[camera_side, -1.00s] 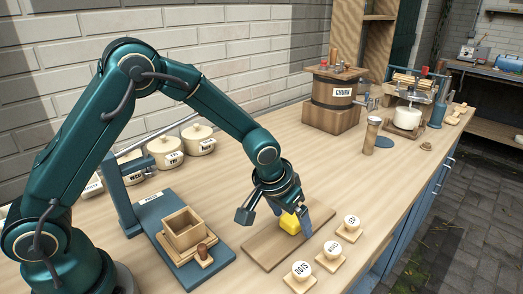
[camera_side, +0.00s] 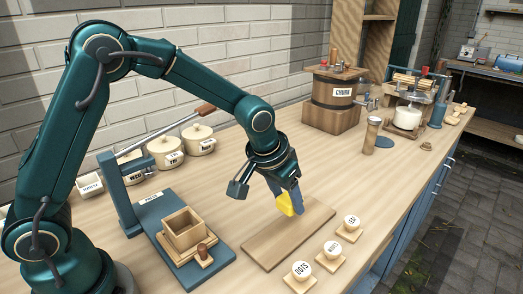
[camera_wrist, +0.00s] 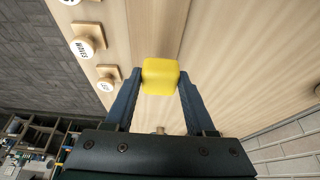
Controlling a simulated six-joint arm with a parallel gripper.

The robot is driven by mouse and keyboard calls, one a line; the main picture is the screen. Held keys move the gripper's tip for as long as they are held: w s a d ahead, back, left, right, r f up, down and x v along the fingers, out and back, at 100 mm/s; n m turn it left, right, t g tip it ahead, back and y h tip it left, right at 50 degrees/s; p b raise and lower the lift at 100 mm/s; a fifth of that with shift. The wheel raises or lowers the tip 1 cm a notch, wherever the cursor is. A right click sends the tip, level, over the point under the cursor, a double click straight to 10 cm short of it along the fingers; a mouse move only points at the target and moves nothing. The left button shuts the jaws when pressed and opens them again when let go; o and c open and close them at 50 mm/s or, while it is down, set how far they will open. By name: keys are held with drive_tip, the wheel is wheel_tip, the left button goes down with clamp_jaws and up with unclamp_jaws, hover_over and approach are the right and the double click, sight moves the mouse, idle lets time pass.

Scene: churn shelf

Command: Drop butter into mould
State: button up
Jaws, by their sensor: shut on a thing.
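The yellow butter block (camera_side: 286,203) is held between the fingers of my gripper (camera_side: 286,194), above the wooden board (camera_side: 268,246). In the wrist view the butter (camera_wrist: 160,77) sits between the two blue fingertips of my gripper (camera_wrist: 159,84). The mould, a square open wooden box (camera_side: 183,230), stands on the blue press base (camera_side: 155,205) to the left of my gripper. Its inside looks empty. A small wooden plunger-like piece (camera_side: 202,252) sits at its front right corner.
Several round stamps marked with labels, such as DOTS (camera_side: 302,269), stand along the front right of the board. The blue press post (camera_side: 120,195) and lever rise behind the mould. Lidded pots (camera_side: 165,153) line the wall. The churn (camera_side: 333,100) stands further back.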

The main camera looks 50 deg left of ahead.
drive_tip(key=s+a+r, duration=0.3)
drive_tip(key=a+r, duration=0.3)
drive_tip(key=a, duration=0.3)
drive_tip(key=shift+s+a+f+n+g+y, duration=0.1)
drive_tip(key=shift+s+f+n+g+y, duration=0.6)
drive_tip(key=shift+s+n, duration=2.05)
drive_tip(key=shift+s+a+f+n+g+y, duration=0.1)
drive_tip(key=shift+s+f+n+g+y, duration=0.65)
drive_tip(key=shift+s+n, duration=1.95)
drive_tip(key=shift+s+a+f+n+g+y, duration=0.1)
drive_tip(key=shift+s+f+n+g+y, duration=0.6)
drive_tip(key=shift+s+n, duration=2)
drive_tip(key=shift+w+f+n, duration=0.4)
drive_tip(key=shift+w+n, duration=0.45)
drive_tip(key=shift+r, duration=0.1)
